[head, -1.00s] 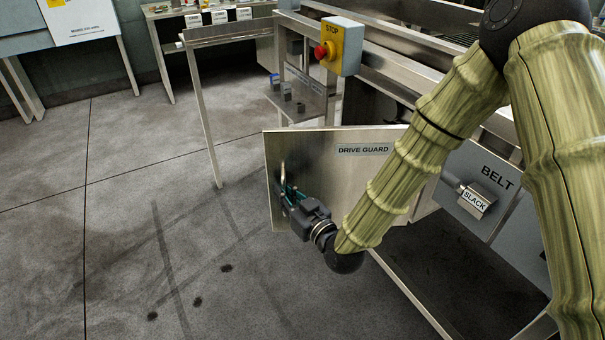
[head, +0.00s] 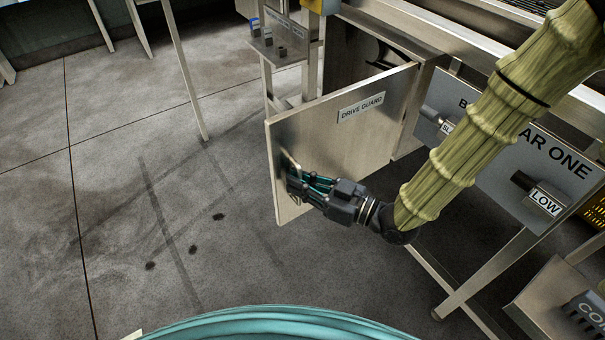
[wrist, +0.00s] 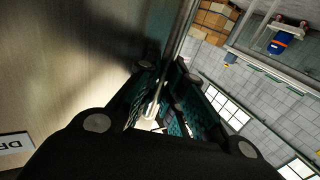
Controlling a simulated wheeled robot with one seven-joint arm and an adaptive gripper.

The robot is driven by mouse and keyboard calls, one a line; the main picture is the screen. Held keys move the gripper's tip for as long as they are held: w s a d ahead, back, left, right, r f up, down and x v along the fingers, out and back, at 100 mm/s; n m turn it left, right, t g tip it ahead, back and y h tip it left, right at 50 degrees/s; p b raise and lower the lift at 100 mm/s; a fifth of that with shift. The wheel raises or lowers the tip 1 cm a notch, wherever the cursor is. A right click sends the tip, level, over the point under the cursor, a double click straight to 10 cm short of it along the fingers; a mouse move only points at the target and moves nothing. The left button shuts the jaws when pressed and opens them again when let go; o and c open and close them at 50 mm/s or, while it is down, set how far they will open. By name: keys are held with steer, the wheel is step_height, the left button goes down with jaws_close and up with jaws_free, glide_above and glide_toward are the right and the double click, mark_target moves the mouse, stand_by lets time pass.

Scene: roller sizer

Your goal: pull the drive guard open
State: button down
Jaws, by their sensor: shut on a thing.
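The drive guard (head: 345,130) is a flat metal door labelled DRIVE GUARD. In the head view it stands swung out from the machine frame, hinged at its right side, with a dark opening showing behind it. My gripper (head: 298,181) is shut on the guard's handle (head: 289,165) near the door's free left edge. In the wrist view the pale handle (wrist: 154,104) lies between the fingers of my gripper (wrist: 160,98), with the door face (wrist: 60,70) filling the left side. The fingers partly hide the handle.
To the right of the guard, a grey panel (head: 480,150) carries a SLACK knob and a LOW knob (head: 541,199). A table leg (head: 185,70) stands behind the guard. The concrete floor (head: 110,200) to the left is clear.

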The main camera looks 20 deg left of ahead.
steer(key=shift+s+d, duration=0.15)
steer(key=shift+d, duration=0.2)
steer(key=c, duration=1.8)
jaws_free()
steer(key=shift+d, duration=0.15)
steer(key=d, duration=0.4)
steer(key=s+d, duration=0.1)
steer(key=d, duration=0.6)
steer(key=shift+s+d, duration=0.2)
steer(key=shift+d, duration=0.2)
